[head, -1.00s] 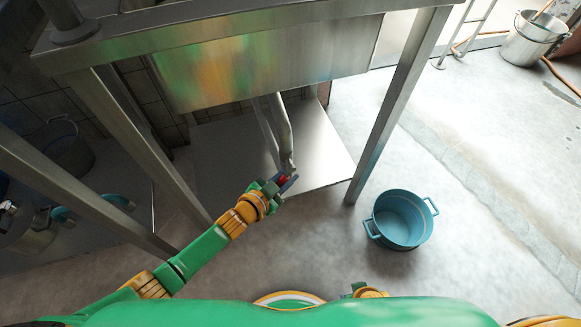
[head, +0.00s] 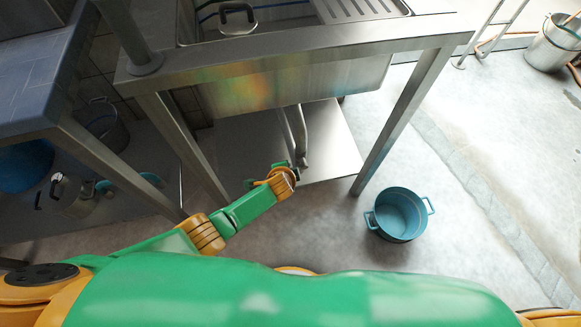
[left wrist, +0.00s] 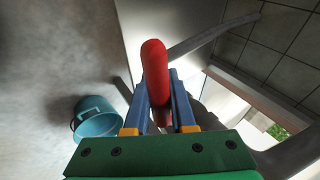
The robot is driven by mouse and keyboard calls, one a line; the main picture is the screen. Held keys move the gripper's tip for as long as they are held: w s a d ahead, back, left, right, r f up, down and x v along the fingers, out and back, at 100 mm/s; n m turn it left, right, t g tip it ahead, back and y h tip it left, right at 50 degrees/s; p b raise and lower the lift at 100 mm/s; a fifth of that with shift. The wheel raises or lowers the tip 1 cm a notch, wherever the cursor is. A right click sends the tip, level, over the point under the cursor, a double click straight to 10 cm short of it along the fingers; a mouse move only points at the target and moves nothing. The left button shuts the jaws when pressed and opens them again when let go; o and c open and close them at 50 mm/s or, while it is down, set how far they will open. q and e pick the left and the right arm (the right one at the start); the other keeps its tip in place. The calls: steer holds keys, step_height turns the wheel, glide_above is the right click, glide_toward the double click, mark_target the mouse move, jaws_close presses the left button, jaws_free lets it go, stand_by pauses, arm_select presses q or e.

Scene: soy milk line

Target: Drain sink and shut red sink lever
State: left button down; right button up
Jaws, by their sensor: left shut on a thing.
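The steel sink (head: 300,80) stands on a metal frame, and its drain pipe (head: 300,130) runs down underneath it. The red lever (left wrist: 155,75) stands out in the left wrist view, between the two blue fingers of my left gripper (left wrist: 160,105). My left gripper is shut on the lever. In the head view, the left gripper (head: 285,170) is at the lower end of the drain pipe, and my wrist hides the lever there. My right gripper is not in view.
A blue two-handled pot (head: 402,213) stands on the floor right of the sink frame; it also shows in the left wrist view (left wrist: 95,122). A steel frame leg (head: 405,115) stands between pot and pipe. Pots stand on the left lower shelf.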

arm_select(q)
steer(key=shift+a+r+g+y, duration=0.15)
steer(key=shift+r+g+y, duration=0.15)
steer(key=shift+y, duration=0.3)
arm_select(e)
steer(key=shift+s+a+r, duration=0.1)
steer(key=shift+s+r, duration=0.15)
arm_select(q)
steer(key=shift+m, duration=0.3)
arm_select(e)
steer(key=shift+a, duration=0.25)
arm_select(q)
steer(key=c, duration=0.8)
jaws_free()
steer(key=shift+o, duration=0.2)
steer(key=shift+r, duration=0.1)
steer(key=p+v, duration=0.6)
steer(key=v, duration=0.1)
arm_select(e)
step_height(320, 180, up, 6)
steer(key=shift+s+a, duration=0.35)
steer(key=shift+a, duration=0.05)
arm_select(q)
steer(key=shift+s, duration=0.1)
